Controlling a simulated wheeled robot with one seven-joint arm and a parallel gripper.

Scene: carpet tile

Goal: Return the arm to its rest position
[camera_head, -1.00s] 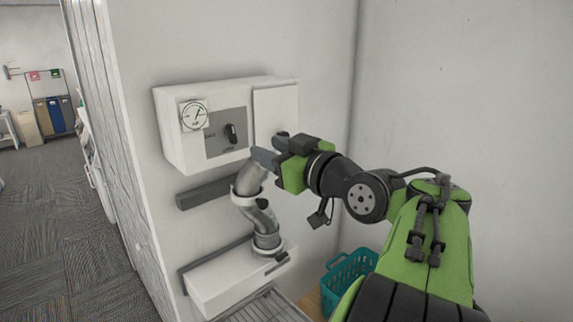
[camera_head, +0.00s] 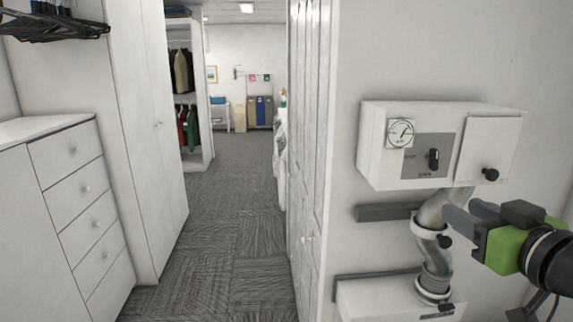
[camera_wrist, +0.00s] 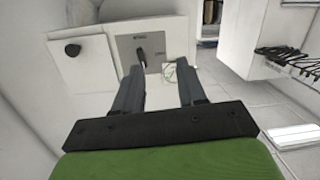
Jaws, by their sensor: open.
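My gripper (camera_head: 463,213) is at the right of the head view, with its green body and dark fingers. It is in front of the silver pipe below the white wall box (camera_head: 378,150). In the wrist view my gripper (camera_wrist: 160,84) has its two fingers apart, with nothing between them. The wall box (camera_wrist: 82,52) lies beyond the fingertips there, with its grey panel and black knob. The rest of my arm is mostly cut off by the right edge of the head view.
A corridor of grey carpet tile (camera_head: 225,225) runs ahead and is clear. A white drawer unit (camera_head: 85,205) and tall cabinet (camera_head: 150,130) stand at left. Folding doors (camera_head: 307,130) edge the corridor at right. A lower white box (camera_head: 385,300) is under the pipe.

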